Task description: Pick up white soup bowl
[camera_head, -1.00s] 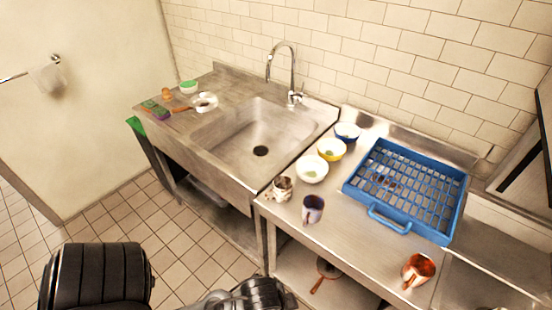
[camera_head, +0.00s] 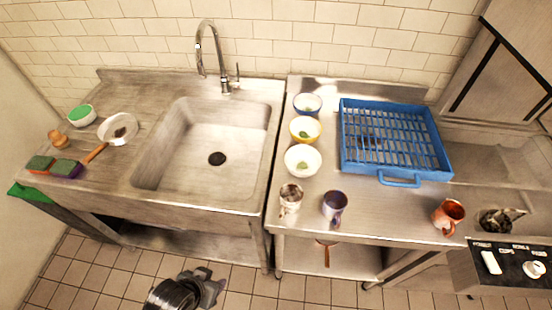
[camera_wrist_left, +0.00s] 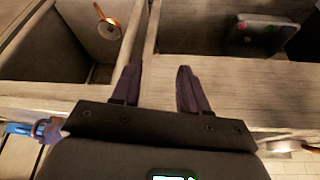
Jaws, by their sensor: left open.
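The white soup bowl (camera_head: 302,160) stands upright on the steel counter right of the sink, with something green inside. It is the nearest in a row with a yellow bowl (camera_head: 305,130) and a blue bowl (camera_head: 307,104). My left gripper (camera_head: 214,290) shows at the bottom of the head view, low in front of the counters and well apart from the bowl. In the left wrist view its two dark fingers (camera_wrist_left: 156,88) are spread with nothing between them. The white bowl cannot be made out there. My right gripper is out of view.
A pale mug (camera_head: 290,199) and a dark mug (camera_head: 334,207) stand in front of the bowl near the counter edge. A blue rack (camera_head: 399,178) lies to the right, a copper mug (camera_head: 448,216) farther right. The sink (camera_head: 203,175) is left.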

